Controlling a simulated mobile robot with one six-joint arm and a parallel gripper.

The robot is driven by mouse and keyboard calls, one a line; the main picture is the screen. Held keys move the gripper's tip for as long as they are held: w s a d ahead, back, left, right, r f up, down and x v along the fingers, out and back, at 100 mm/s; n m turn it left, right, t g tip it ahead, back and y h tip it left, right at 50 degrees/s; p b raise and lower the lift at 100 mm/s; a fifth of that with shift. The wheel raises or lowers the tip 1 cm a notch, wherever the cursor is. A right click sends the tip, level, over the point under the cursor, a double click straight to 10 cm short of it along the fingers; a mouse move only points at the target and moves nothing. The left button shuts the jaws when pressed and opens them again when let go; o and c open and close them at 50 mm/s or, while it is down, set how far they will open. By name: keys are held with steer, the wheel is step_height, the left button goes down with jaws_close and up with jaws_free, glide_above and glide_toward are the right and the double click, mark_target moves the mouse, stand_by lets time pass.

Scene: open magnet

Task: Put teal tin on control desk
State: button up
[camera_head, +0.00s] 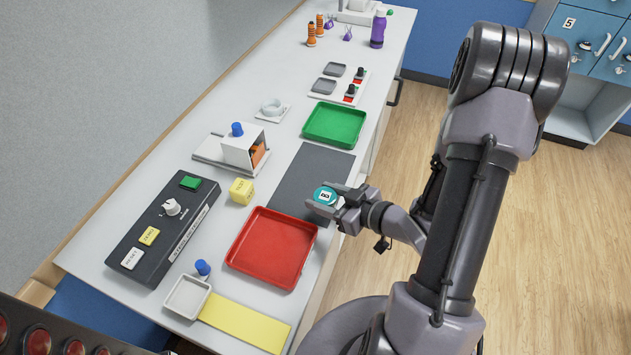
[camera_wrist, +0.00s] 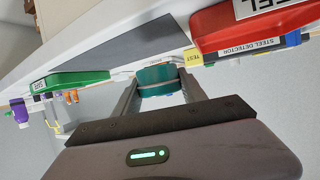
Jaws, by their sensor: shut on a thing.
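The teal tin (camera_head: 324,195) is a small round can with a white label on its top. My gripper (camera_head: 326,199) is shut on it, one finger on each side. In the wrist view the teal tin (camera_wrist: 157,79) sits between the finger ends, with a pale band around it. In the head view it appears over the right edge of the dark grey mat (camera_head: 305,170), and seems raised. The long white desk (camera_head: 225,240) carries the mat. A dark panel with red buttons (camera_head: 40,342) shows at the lower left; I cannot tell which is the control desk.
A red tray (camera_head: 272,248) lies near the tin and a green tray (camera_head: 335,124) lies beyond the mat. A yellow cube (camera_head: 241,190), a white device (camera_head: 240,150) and a black control box (camera_head: 165,228) stand on the left. A purple bottle (camera_head: 378,28) stands at the far end.

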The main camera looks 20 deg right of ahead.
steer(key=b, duration=0.1)
glide_above(313, 180)
steer(key=shift+f, duration=0.6)
step_height(313, 180, down, 4)
steer(key=shift+r+b, duration=0.15)
steer(key=shift+b, duration=0.85)
steer(key=shift+r, duration=0.2)
steer(key=shift+f, duration=0.15)
steer(key=o, duration=1.4)
